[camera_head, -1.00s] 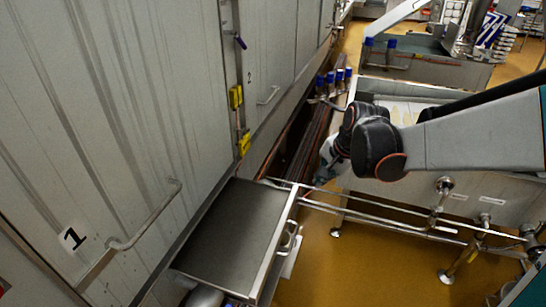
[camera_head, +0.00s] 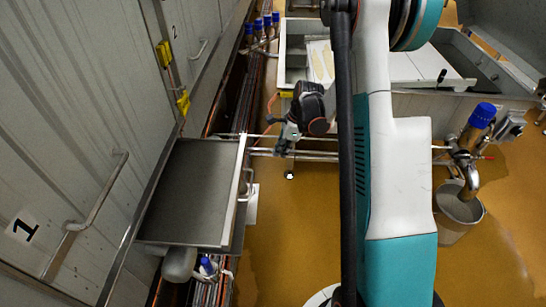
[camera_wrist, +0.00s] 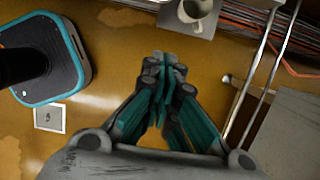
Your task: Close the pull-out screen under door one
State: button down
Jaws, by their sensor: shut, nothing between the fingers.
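The pull-out screen (camera_head: 190,190) is a flat dark grey panel with a pale metal front edge. It sticks out from the wall under door one (camera_head: 75,150), which carries a "1" label. Its small handle (camera_head: 246,184) is on the right edge. My gripper (camera_head: 286,140) is beyond and right of the screen, apart from the handle; its fingers are small and partly hidden in this view. In the wrist view my gripper (camera_wrist: 164,62) is shut and empty above the brown floor. I cannot tell whether the grey panel at lower right there is the screen.
Metal rails (camera_head: 262,152) run right from the screen's far corner. A steel vat (camera_head: 400,68) stands at the back, and a bucket (camera_head: 458,212) under a blue-topped pipe stands at right. Open brown floor (camera_head: 290,235) lies right of the screen.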

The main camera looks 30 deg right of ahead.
jog(key=w+a+f+b, duration=0.3)
jog(key=a+f+b, duration=0.2)
jog(key=f, duration=0.4)
jog(key=shift+w+a, duration=0.15)
jog(key=shift+a, duration=0.15)
jog(key=shift+w+a, duration=0.1)
